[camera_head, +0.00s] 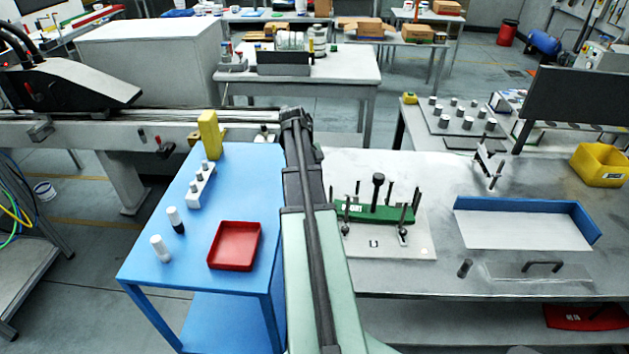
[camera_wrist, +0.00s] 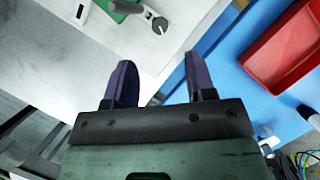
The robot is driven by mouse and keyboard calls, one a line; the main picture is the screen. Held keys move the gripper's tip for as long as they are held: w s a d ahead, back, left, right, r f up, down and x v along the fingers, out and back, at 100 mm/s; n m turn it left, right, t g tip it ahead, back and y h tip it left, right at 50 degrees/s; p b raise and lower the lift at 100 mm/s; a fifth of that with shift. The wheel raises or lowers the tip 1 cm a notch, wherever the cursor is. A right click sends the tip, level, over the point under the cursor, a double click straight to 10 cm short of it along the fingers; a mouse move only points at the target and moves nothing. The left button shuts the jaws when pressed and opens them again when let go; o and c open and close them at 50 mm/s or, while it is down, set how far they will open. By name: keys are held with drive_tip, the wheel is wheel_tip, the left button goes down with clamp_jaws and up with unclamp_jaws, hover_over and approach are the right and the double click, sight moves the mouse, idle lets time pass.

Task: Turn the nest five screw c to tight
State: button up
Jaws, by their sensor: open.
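My gripper (camera_wrist: 157,61) shows in the wrist view with its two purple fingers wide apart and nothing between them. It hangs over the gap between the pale worktable and the blue table. A green block (camera_head: 372,212) with a white label stands on a light plate (camera_head: 395,245) on the worktable, with several upright dark pins and a black knob (camera_head: 378,180). Two ball-ended fittings (camera_head: 403,236) stand at its front. In the wrist view, a corner of the green block (camera_wrist: 122,7) and a round fitting (camera_wrist: 159,25) lie beyond the fingers, apart from them. I cannot tell which part is screw c.
A blue-edged tray (camera_head: 520,230) and a yellow bin (camera_head: 601,165) are at right. My arm crosses the middle of the head view.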

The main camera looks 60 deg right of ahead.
drive_tip(key=p+v, duration=0.1)
drive_tip(key=v, duration=0.2)
drive_tip(key=shift+f, duration=0.1)
